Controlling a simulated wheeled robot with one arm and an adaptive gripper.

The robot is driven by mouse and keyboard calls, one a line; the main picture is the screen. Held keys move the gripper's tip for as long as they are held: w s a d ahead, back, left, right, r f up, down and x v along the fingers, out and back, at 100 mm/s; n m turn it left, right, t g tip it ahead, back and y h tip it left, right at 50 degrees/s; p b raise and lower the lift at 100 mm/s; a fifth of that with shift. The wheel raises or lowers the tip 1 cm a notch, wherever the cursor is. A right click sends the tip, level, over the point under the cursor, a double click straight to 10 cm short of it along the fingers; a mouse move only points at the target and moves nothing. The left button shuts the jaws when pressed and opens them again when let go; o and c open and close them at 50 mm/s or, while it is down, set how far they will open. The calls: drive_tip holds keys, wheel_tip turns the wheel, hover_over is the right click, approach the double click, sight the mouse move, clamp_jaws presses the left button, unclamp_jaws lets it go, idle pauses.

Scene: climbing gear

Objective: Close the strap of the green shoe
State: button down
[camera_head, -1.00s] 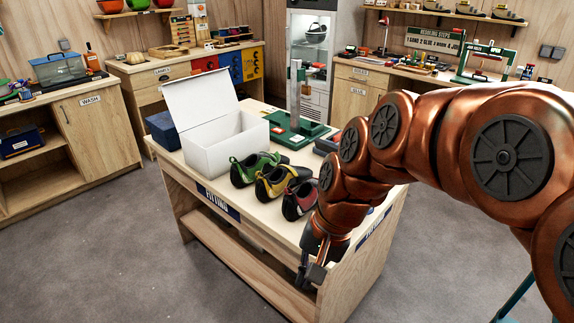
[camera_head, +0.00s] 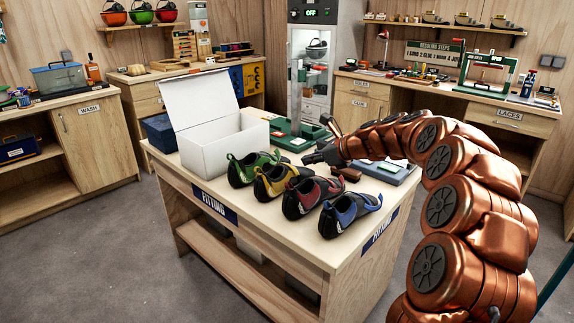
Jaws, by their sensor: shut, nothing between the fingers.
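The green shoe (camera_head: 252,168), green with black, stands on the fitting table at the left end of a row of shoes, in front of the white box. Its strap is too small in the picture to tell whether it is open or closed. My gripper (camera_head: 312,157) is shut and empty. It reaches in from the right, behind the row of shoes, and points left. In the picture it is to the right of the green shoe, apart from it and near the red shoe's top edge.
A yellow shoe (camera_head: 274,181), a red shoe (camera_head: 308,196) and a blue shoe (camera_head: 348,213) continue the row. The open white box (camera_head: 215,147) stands behind the green shoe.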

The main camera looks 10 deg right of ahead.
sight(280, 156)
drive_tip(key=w+d+m, duration=0.1)
drive_tip(key=w+d+f+m, duration=0.1)
drive_tip(key=d, duration=0.1)
drive_tip(key=shift+w+d+f+t, duration=0.1)
drive_tip(key=shift+w+f+t, duration=0.1)
drive_tip(key=shift+w+t, duration=0.15)
drive_tip(key=x, duration=1)
drive_tip(key=shift+w+b, duration=0.1)
drive_tip(key=shift+b, duration=0.3)
drive_tip(key=shift+w+a+r, duration=0.35)
drive_tip(key=shift+w+a, duration=0.15)
drive_tip(key=shift+w, duration=0.25)
drive_tip(key=shift+w+a+r, duration=0.1)
drive_tip(key=shift+w+a, duration=0.05)
drive_tip(key=shift+w, duration=0.15)
drive_tip(key=shift+w+a+r, duration=0.2)
drive_tip(key=shift+w+a, duration=0.15)
drive_tip(key=shift+w, duration=0.05)
drive_tip(key=shift+r+p, duration=0.15)
drive_tip(key=shift+p, duration=0.5)
drive_tip(key=shift+r+h+p, duration=0.15)
drive_tip(key=shift+h+p, duration=0.15)
drive_tip(key=shift+p, duration=0.1)
drive_tip(key=shift+w+a+p, duration=0.1)
drive_tip(key=shift+p, duration=0.25)
